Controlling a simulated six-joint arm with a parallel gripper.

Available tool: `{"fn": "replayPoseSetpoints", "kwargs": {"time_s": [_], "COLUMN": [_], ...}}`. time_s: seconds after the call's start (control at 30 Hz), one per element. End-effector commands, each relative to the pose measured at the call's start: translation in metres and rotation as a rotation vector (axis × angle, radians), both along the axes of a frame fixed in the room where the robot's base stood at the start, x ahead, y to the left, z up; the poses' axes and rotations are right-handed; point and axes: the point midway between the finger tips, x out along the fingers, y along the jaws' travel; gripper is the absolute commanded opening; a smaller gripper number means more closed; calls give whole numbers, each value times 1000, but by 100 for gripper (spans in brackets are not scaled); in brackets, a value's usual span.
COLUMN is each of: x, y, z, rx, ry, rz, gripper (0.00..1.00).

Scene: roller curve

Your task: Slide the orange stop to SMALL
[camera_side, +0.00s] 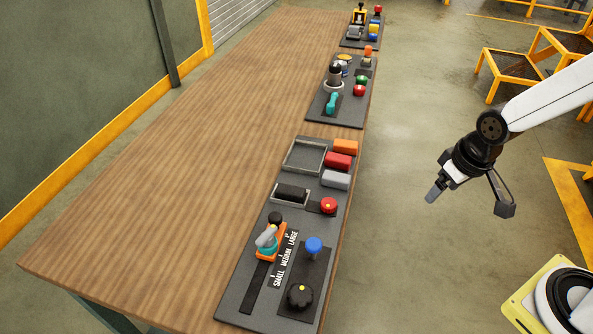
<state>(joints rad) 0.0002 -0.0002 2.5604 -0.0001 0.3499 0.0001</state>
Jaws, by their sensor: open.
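The orange stop (283,253) sits on a dark track on the near grey board, with a teal and grey part on top of it. A black label strip (285,260) beside the track reads SMALL, MEDIUM, LARGE. SMALL is at its near end and LARGE at its far end. The stop is beside the far part of the strip, towards LARGE. The bare track (254,290) runs from the stop towards the near end of the board. My gripper (468,202) is open and empty, out to the right of the table over the floor, well apart from the stop.
A blue knob (314,245) and a black knob (300,296) stand right of the label. Wooden table (150,200) left of the boards is clear.

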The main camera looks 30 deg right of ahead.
Motion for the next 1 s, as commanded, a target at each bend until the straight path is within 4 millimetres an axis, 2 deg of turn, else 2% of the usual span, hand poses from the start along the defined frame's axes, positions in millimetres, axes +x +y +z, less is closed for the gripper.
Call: {"fn": "replayPoseSetpoints", "kwargs": {"time_s": [0.4, 0.47, 0.67, 0.87, 1.0], "x": [0, 0, 8, 36, 66], "y": [0, 0, 4, 22, 45], "z": [0, 0, 1, 4, 6], "rx": [0, 0, 2, 13, 21], "ry": [0, 0, 5, 28, 55], "rz": [0, 0, 3, 7, 9], "gripper": [83, 78, 78, 78, 78]}}
